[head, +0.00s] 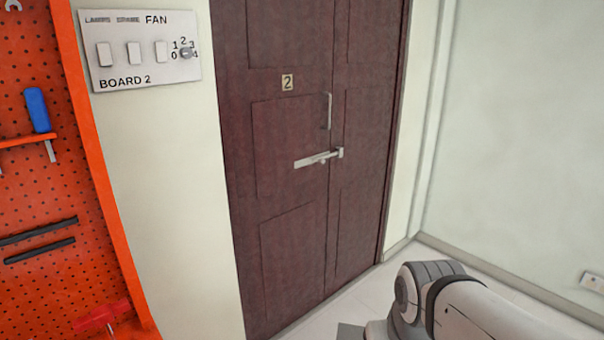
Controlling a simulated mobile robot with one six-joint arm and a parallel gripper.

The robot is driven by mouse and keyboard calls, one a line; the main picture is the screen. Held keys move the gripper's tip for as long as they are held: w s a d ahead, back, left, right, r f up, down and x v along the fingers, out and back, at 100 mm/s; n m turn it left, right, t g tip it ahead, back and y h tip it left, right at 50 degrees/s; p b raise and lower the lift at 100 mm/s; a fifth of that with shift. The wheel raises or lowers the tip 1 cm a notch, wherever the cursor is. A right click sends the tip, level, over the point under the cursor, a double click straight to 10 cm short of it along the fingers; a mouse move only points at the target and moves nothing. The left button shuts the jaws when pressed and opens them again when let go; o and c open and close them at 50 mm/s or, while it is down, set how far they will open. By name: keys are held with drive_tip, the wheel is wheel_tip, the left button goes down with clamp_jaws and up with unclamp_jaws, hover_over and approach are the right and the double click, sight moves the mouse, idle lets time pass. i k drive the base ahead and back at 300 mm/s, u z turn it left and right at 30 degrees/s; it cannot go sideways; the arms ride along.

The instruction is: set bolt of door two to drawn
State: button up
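Door two (295,220) is a dark reddish-brown double door with a small "2" plate (287,83) on its left leaf. Its bolt (316,159) is a pale metal bar lying sideways on the left leaf at mid height. The bar's right end reaches the seam between the leaves and meets a small metal piece (340,153) there. A small knob shows below the bar. A vertical metal handle (329,111) is above the bolt. Part of my arm shows at the lower right, apart from the door. My gripper is not in view.
An orange pegboard (45,215) with tools stands at the left. A switch board labelled "BOARD 2" (125,83) is on the wall left of the door. A pale wall (530,130) is at the right. Light floor shows before the door.

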sight(322, 160)
drive_tip(key=i, duration=2.35)
drive_tip(key=u, duration=0.65)
